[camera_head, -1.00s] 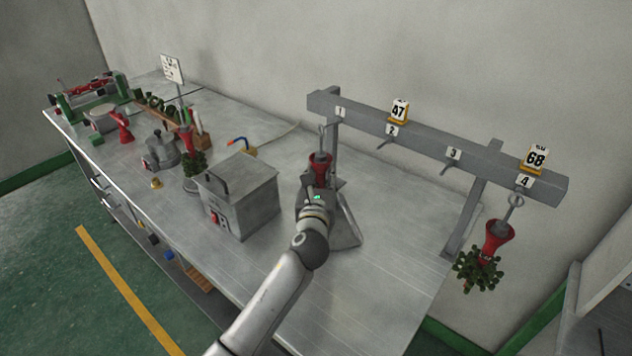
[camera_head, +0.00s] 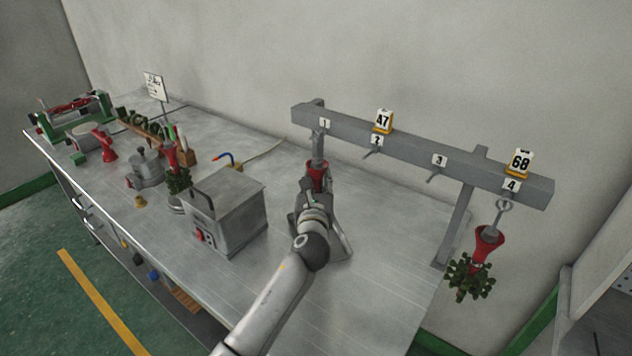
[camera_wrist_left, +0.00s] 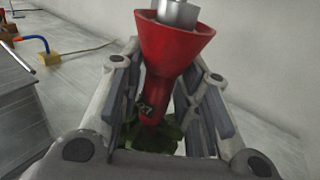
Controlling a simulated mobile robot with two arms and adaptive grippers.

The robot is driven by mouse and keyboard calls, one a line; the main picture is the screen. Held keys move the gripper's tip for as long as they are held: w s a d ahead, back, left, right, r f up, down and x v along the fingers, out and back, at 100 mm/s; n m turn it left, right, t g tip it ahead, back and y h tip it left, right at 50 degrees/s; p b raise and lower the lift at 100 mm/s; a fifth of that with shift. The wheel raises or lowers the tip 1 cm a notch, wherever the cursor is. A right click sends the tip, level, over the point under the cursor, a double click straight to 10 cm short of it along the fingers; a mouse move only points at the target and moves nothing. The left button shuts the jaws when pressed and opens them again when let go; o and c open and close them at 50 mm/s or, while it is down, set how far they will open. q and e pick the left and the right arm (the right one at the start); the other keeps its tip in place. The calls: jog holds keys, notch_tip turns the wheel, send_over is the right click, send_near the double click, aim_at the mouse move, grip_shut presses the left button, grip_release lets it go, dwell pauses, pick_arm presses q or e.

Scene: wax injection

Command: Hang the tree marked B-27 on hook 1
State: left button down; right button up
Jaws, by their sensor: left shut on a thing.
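My left gripper (camera_head: 314,196) is shut on a red funnel-shaped tree (camera_head: 317,175), which also shows in the left wrist view (camera_wrist_left: 172,55). The tree is upright, its metal stem on top and green leaves partly hidden between the fingers. The grey rail (camera_head: 410,153) carries number plates 1 to 4. The held tree is just below plate 1 (camera_head: 324,124). Hook 1 is hidden around the stem top, and I cannot tell whether the tree is on it. My right gripper is out of view.
Another red tree (camera_head: 487,243) hangs at hook 4. Hooks 2 (camera_head: 373,152) and 3 (camera_head: 435,176) are empty. Markers 47 (camera_head: 383,121) and 68 (camera_head: 519,161) stand on the rail. A grey box machine (camera_head: 228,212) stands left of my arm; another red tree (camera_head: 172,157) stands beyond it.

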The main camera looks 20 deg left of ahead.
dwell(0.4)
pick_arm(q)
jog(key=c, duration=1.3)
grip_release()
jog(key=o, duration=0.3)
jog(key=shift+s, duration=0.15)
jog(key=shift+s+d, duration=0.1)
jog(key=shift+s, duration=0.15)
jog(key=v, duration=1.1)
jog(key=shift+s, duration=0.2)
